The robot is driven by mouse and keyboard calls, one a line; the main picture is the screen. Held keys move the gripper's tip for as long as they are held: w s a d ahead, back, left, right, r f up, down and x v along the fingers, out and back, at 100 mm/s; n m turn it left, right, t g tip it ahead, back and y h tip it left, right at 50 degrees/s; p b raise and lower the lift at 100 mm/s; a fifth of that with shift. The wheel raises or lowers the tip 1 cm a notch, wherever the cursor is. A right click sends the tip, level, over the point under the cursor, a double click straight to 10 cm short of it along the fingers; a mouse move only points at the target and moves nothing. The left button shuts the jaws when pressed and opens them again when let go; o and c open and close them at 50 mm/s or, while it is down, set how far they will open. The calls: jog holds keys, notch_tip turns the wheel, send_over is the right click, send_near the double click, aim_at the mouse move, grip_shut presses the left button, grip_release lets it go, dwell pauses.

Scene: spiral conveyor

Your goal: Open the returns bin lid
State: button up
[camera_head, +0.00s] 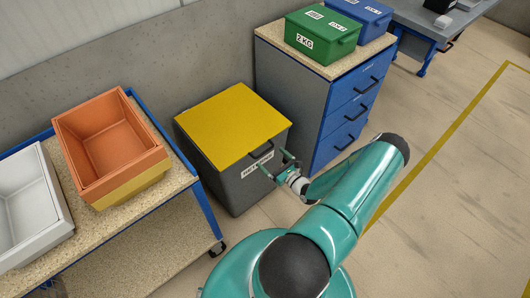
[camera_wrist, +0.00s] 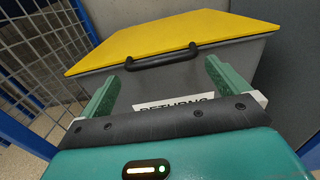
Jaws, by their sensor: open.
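The returns bin (camera_head: 237,185) is a grey box on the floor with a flat yellow lid (camera_head: 230,122), which is closed. A black handle (camera_head: 261,148) sits at the lid's front edge, above a white label. My gripper (camera_head: 279,166) is in front of the bin's front face, close to the handle. In the wrist view, the handle (camera_wrist: 162,57) lies just ahead, between and beyond the two green fingers of my gripper (camera_wrist: 162,84). The fingers are open and empty. The yellow lid (camera_wrist: 175,36) and the RETURNS label, partly hidden by my gripper, also show there.
A blue-framed table (camera_head: 150,215) with orange and white bins stands left of the returns bin. A blue drawer cabinet (camera_head: 345,105) with green (camera_head: 322,38) and blue boxes on top stands to the right. A wall is behind. The floor at the right is clear.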

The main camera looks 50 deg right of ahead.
aim_at(266, 152)
jog(key=w, duration=0.5)
jog(key=shift+w+d, duration=0.2)
jog(key=shift+d, duration=0.05)
jog(key=c, duration=1)
jog(key=shift+c, duration=0.2)
jog(key=shift+d+r, duration=0.1)
jog(key=shift+r, duration=0.05)
